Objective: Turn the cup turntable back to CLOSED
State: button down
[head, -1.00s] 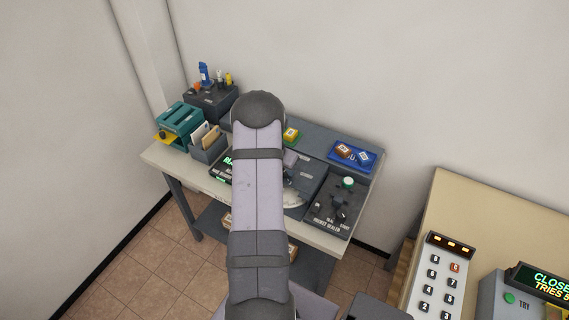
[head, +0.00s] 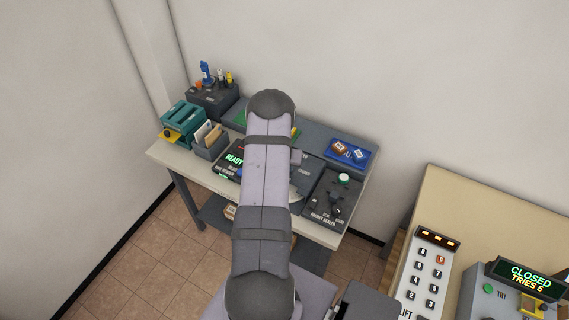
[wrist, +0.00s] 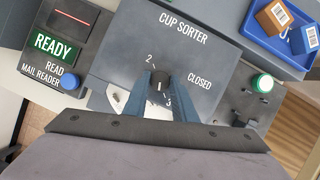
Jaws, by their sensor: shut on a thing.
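The cup sorter (wrist: 205,50) is a dark grey panel lettered CUP SORTER, in the middle of the wrist view. Its small black knob (wrist: 160,88) has a white mark that points roughly up the picture, between the "2" at upper left and CLOSED at right. A "3" shows just below the knob. My gripper (wrist: 160,80) is shut on the knob, with one blue finger on each side. A pale plate edge (wrist: 117,98) shows at the panel's lower left. In the head view my arm hides the gripper, the knob and most of the panel.
The mail reader (wrist: 52,45), reading READY, stands left of the sorter. The packet sealer (head: 328,200) with a green-lit button is at right. A blue tray (head: 348,153) with small boxes lies behind it. A keypad (head: 427,270) and a CLOSED, TRIES 5 display (head: 524,277) stand nearer, at right.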

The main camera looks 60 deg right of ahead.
jog(key=shift+r, duration=0.1)
dwell(0.3)
jog(key=c, duration=1.5)
grip_release()
jog(key=shift+o, duration=0.2)
jog(key=v, duration=0.7)
jog(key=shift+a+r, duration=0.1)
